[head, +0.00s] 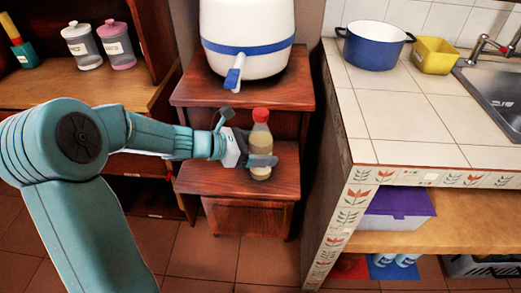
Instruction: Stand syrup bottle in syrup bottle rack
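The syrup bottle (261,134) has a red cap and pale yellowish contents. It is upright at the lower step of the wooden stand. My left gripper (262,160) reaches it from the left, with one grey finger across the front of its lower part. The other finger is hidden, so I cannot tell whether the grip is closed. I cannot tell whether the bottle rests on the step or is just above it. I cannot make out a syrup bottle rack. My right gripper is not in view.
A white dispenser with a blue band (247,38) stands on the upper step, close behind the bottle. The tiled counter (408,115) rises at the right, with a blue pot (373,47) and a yellow container (434,56). Jars (82,47) stand on the left shelf.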

